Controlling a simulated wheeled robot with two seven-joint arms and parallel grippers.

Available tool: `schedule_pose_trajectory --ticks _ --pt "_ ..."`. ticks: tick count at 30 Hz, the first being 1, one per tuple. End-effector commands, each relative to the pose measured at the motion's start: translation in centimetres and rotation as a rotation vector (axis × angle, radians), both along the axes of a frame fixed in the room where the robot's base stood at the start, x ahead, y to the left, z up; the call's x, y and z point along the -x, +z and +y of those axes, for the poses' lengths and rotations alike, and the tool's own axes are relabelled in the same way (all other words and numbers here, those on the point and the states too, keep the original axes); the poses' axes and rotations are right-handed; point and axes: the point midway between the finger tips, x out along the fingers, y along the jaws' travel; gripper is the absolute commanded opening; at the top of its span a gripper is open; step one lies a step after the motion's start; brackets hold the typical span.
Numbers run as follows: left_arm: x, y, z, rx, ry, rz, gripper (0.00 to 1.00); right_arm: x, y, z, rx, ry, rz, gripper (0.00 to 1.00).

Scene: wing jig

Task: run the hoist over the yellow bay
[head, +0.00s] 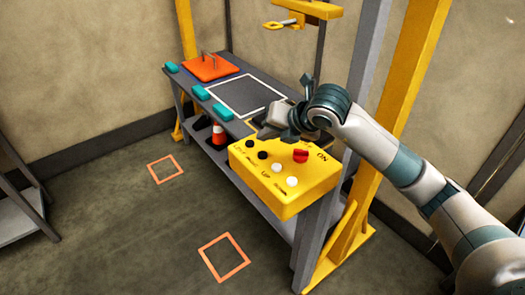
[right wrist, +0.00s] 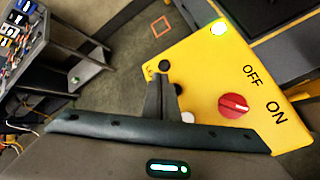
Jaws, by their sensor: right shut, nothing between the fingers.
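The yellow control box (head: 285,180) is on the near end of the bench, with black and white buttons and a red knob (head: 300,156). In the right wrist view the red knob (right wrist: 235,105) sits beside the words OFF and ON, its pale mark toward ON. My right gripper (head: 268,132) is shut and empty above the box's far edge; its fingers (right wrist: 163,98) hide part of the button row. The hoist hook (head: 284,24) hangs from a yellow beam at the top. A white-outlined bay (head: 248,94) shows on the bench. A yellow bay is not clearly visible; my arm covers part of the bench.
An orange plate with a handle (head: 208,67) lies at the far bench end. Teal blocks (head: 201,91) line the front edge. Yellow posts (head: 412,75) flank the bench. Orange squares (head: 223,258) mark open floor. A lit lamp (right wrist: 219,28) is on the box.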

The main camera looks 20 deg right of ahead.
Motion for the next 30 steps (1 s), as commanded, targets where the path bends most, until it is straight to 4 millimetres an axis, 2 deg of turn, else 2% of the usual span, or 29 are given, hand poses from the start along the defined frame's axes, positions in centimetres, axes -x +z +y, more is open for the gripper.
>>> schedule_pose_trajectory --ticks 3,7,30 --pt "0.0 0.7 0.0 0.000 0.000 0.000 0.00 0.0 1.3 0.0 -0.001 0.000 -0.003 0.00" --pt "0.0 0.9 0.0 0.000 0.000 0.000 0.00 0.0 1.9 0.0 -0.001 0.001 -0.002 0.00" --pt "0.0 0.9 0.0 0.000 0.000 0.000 0.00 0.0 2.0 0.0 -0.001 0.000 -0.001 0.00"
